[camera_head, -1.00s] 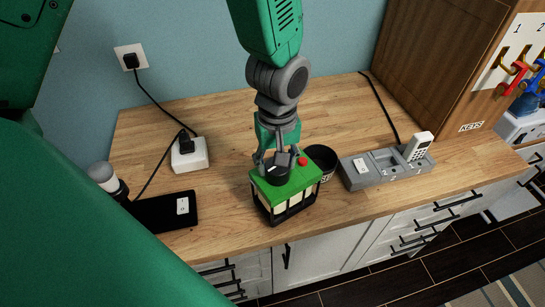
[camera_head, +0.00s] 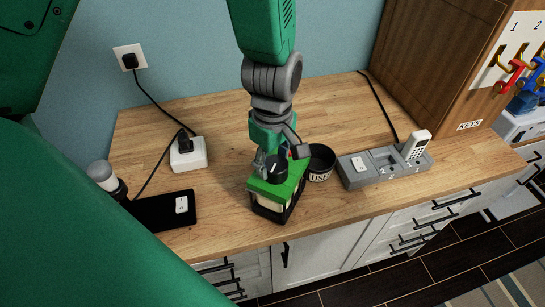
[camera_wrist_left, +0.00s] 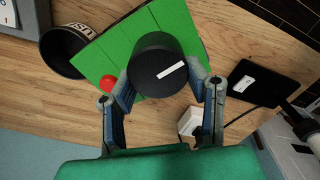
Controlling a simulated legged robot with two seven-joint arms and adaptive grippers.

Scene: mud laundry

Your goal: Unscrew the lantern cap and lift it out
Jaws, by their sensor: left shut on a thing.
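The lantern (camera_head: 268,189) has a green top and pale sides in a dark frame, and stands on the wooden counter. Its round black cap (camera_head: 276,171) with a white stripe shows large in the left wrist view (camera_wrist_left: 150,70). My left gripper (camera_head: 274,163) comes down from above, with its fingers on opposite sides of the cap (camera_wrist_left: 160,88). The cap is over the lantern's top; I cannot tell whether there is a gap below it. A red button (camera_wrist_left: 112,85) on the green top shows beside one finger. My right gripper is not in view.
A black cup (camera_head: 320,170) with white lettering stands close right of the lantern. A black pad (camera_head: 160,214) and a white plug box (camera_head: 190,158) are left.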

